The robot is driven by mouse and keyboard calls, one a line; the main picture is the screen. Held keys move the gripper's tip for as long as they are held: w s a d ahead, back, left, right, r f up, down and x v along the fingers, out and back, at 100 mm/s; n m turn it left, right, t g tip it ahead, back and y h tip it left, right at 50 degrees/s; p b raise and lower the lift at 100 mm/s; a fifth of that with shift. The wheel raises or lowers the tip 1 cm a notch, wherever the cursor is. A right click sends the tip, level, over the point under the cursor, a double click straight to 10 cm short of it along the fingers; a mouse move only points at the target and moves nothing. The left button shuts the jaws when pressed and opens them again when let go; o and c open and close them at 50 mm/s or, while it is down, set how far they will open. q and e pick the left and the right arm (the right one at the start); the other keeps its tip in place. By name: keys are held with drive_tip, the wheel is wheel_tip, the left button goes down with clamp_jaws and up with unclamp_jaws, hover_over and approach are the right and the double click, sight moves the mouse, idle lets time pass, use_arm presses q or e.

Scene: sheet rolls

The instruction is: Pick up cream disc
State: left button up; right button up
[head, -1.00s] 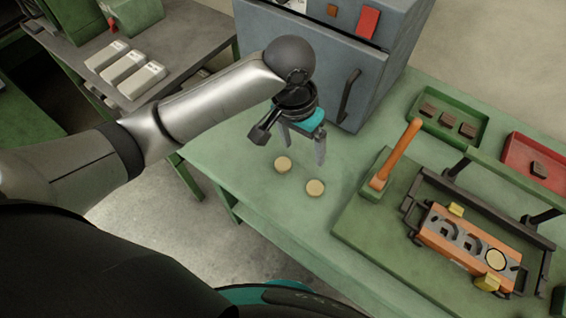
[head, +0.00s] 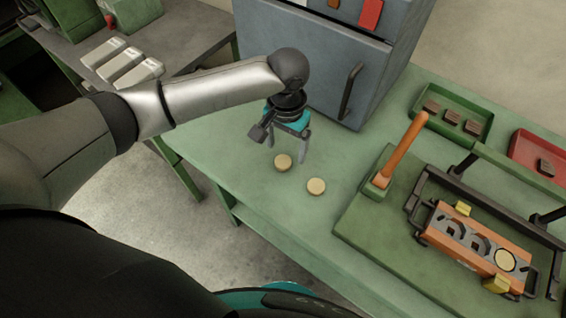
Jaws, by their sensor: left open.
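Two cream discs lie flat on the green table: one disc (head: 283,162) nearer the cabinet and a second disc (head: 316,186) to its lower right, a small gap apart. A third cream disc (head: 505,260) sits in the right end of an orange block (head: 462,252). My left gripper (head: 288,150) points down with its fingers apart and empty, just above or behind the first disc. The exact height over the disc is hard to tell. My right gripper is not in view.
A lever with an orange handle (head: 404,150) stands on a green board right of the discs. A grey-blue cabinet (head: 325,65) stands behind my gripper. A green tray (head: 478,107) and a red tray (head: 530,152) hold dark pieces. The table around the discs is clear.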

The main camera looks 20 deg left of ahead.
sight(283, 162)
use_arm(q)
drive_tip(key=f, duration=0.1)
drive_tip(key=f+b, duration=0.1)
drive_tip(key=f, duration=0.2)
drive_tip(key=shift+a+f, duration=0.2)
drive_tip(key=shift+a, duration=0.2)
drive_tip(key=shift+f+b, duration=0.4)
drive_tip(key=shift+f, duration=0.1)
clamp_jaws()
